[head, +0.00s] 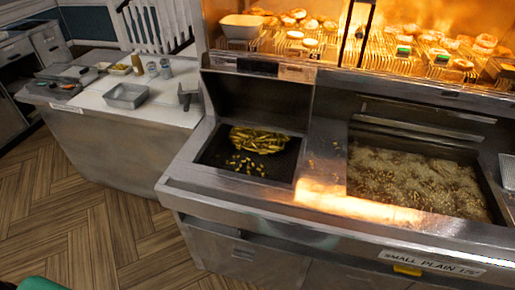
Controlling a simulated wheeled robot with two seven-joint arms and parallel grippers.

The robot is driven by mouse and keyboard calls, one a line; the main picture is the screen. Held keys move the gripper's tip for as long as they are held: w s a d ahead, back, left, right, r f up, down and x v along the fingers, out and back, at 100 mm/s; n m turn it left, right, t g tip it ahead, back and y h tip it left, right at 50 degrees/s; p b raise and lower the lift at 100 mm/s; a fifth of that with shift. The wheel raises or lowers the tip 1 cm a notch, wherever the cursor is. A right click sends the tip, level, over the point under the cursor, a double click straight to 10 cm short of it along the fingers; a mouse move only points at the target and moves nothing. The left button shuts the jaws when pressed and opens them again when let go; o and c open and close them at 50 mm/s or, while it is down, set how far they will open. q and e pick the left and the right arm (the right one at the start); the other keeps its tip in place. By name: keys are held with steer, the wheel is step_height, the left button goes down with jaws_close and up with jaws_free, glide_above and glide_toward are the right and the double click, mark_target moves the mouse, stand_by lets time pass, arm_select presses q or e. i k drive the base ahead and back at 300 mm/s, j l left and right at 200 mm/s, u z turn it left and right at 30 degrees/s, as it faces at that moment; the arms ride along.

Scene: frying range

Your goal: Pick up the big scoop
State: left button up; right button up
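A grey metal piece with a dark upright part (187,97) stands at the right end of the white-topped side counter, close to the range. It looks like a scoop, but it is too small to be sure that it is the big scoop. No other scoop can be made out clearly. Neither of my grippers shows in the head view, so their positions relative to it cannot be seen.
The side counter (125,117) holds a metal tray (126,95), small shakers (165,69) and a bottle (137,64). The range has a bin of chips (258,140) and a bubbling fryer (415,182). A lit food warmer (330,42) stands behind. Wooden floor (60,215) is clear at left.

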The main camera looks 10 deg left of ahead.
mark_target(189, 99)
steer(key=z, duration=0.25)
steer(key=j+z, duration=0.75)
steer(key=j, duration=0.25)
steer(key=j+z, duration=0.4)
steer(key=j, duration=0.1)
